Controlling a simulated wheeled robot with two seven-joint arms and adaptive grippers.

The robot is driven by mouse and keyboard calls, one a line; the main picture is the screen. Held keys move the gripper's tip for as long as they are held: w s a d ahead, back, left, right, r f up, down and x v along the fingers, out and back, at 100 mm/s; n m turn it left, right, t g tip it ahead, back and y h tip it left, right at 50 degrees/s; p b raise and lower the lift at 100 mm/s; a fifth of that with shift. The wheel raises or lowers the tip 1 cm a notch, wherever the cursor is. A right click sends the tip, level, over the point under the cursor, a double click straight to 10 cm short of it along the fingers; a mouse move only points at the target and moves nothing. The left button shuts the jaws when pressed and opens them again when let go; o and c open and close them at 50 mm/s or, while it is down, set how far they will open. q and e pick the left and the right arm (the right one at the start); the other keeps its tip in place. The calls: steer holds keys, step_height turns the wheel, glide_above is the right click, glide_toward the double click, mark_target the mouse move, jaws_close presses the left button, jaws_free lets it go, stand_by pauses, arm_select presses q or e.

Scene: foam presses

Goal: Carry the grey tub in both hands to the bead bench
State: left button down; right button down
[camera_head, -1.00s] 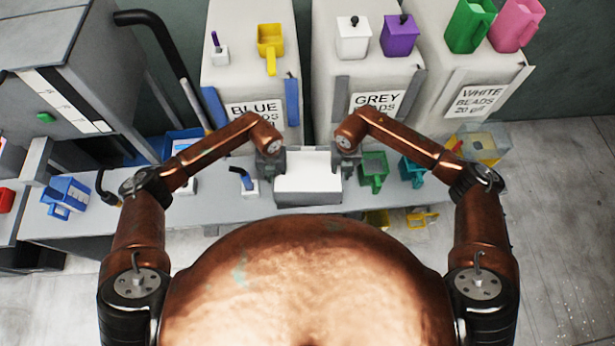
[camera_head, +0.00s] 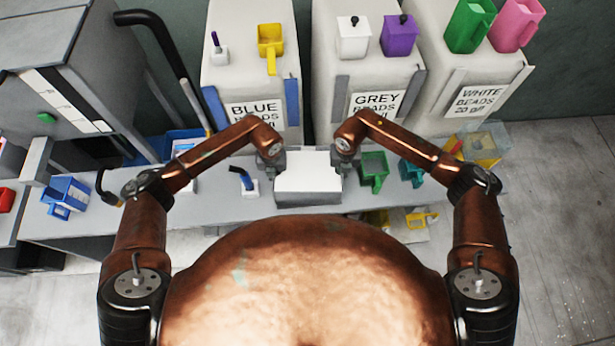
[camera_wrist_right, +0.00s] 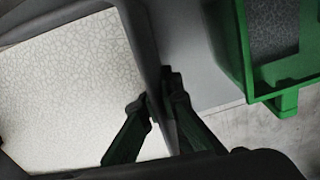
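The grey tub (camera_head: 308,198) is at the middle of the long grey bench (camera_head: 225,207), with a pale, nearly white inside. I cannot tell whether it rests on the bench or is just above it. My right gripper (camera_head: 345,160) is at the tub's right side. In the right wrist view, its fingers (camera_wrist_right: 155,98) straddle the tub's wall, one inside and one outside, and appear closed on it. My left gripper (camera_head: 271,165) is at the tub's left side; its fingertips are too small to make out. No label marks this as the bead bench.
A green scoop (camera_head: 373,171) stands close to the tub's right, with a teal one (camera_head: 412,172) beyond. Bins labelled blue (camera_head: 250,85), grey (camera_head: 368,75) and white beads (camera_head: 470,75) stand behind.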

arm_select(q)
steer(key=shift+r, duration=0.1)
arm_select(e)
steer(key=shift+r, duration=0.1)
stand_by(0.5)
